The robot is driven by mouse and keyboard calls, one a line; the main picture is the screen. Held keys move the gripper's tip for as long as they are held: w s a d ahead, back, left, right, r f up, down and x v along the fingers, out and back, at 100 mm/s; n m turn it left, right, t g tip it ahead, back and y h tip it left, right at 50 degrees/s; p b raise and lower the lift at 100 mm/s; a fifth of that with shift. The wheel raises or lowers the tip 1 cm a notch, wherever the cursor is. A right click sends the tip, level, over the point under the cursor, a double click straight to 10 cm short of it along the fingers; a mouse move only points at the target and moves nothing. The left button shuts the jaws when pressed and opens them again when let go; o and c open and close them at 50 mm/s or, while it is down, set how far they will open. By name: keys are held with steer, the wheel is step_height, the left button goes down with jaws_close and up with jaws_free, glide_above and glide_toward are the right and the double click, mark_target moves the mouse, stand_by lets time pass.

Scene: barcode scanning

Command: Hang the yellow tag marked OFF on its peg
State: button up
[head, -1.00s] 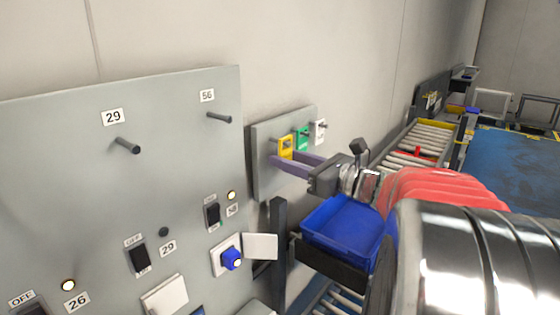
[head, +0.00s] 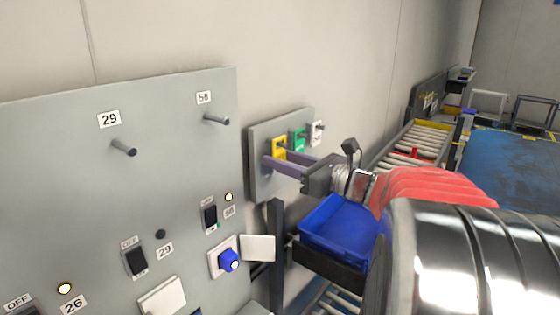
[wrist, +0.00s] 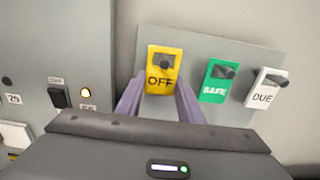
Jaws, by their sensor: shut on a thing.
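The yellow tag marked OFF (wrist: 160,85) is upright at the small grey board, with a dark peg end showing in its hole. In the head view the yellow tag (head: 279,147) is at the left of a row of tags. My gripper (wrist: 160,100) is shut on the yellow tag, one purple finger at each side of it. In the head view my gripper (head: 281,160) reaches the board from the right. Whether the tag touches the board behind is hidden.
A green SAFE tag (wrist: 214,82) and a white DUE tag (wrist: 264,88) hang close to the right. A large grey panel (head: 60,160) with bare pegs (head: 124,147) and (head: 216,119) stands at left. A blue bin (head: 340,228) is below my arm.

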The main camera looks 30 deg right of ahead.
steer(key=shift+f, duration=0.15)
stand_by(0.6)
steer(key=o, duration=1.2)
steer(key=shift+c, duration=0.2)
steer(key=v, duration=1)
stand_by(0.8)
